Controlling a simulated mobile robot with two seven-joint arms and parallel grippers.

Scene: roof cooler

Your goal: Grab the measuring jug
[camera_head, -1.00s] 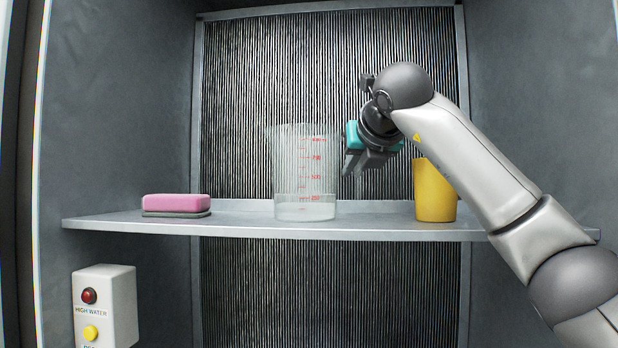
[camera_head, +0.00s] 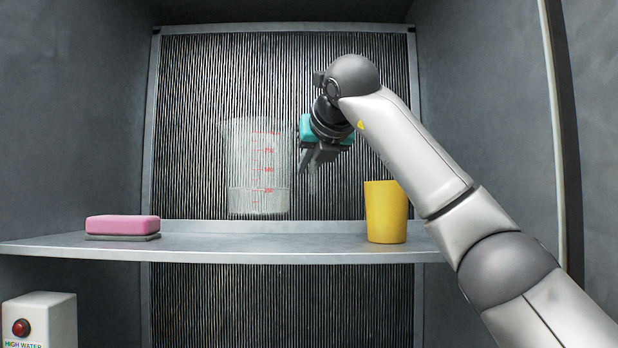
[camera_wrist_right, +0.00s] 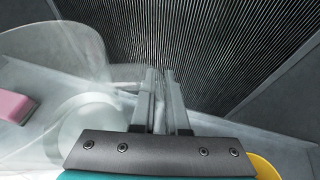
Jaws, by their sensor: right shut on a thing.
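The measuring jug (camera_head: 257,170) is clear with red markings and some liquid or a thick base at the bottom. In the head view it is upright, with its bottom raised above the shelf. My right gripper (camera_head: 314,168) is at the jug's right side, shut on its clear handle. In the right wrist view the gripper (camera_wrist_right: 160,95) has its fingers on the see-through handle, and the jug (camera_wrist_right: 85,100) extends to the left. My left gripper is in no view.
A metal shelf (camera_head: 250,254) runs below the jug. A pink sponge (camera_head: 122,224) on a grey dish is at its left, and a yellow cup (camera_head: 386,212) at its right. A ribbed panel (camera_head: 200,100) stands behind. A box with a red button (camera_head: 21,327) is at lower left.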

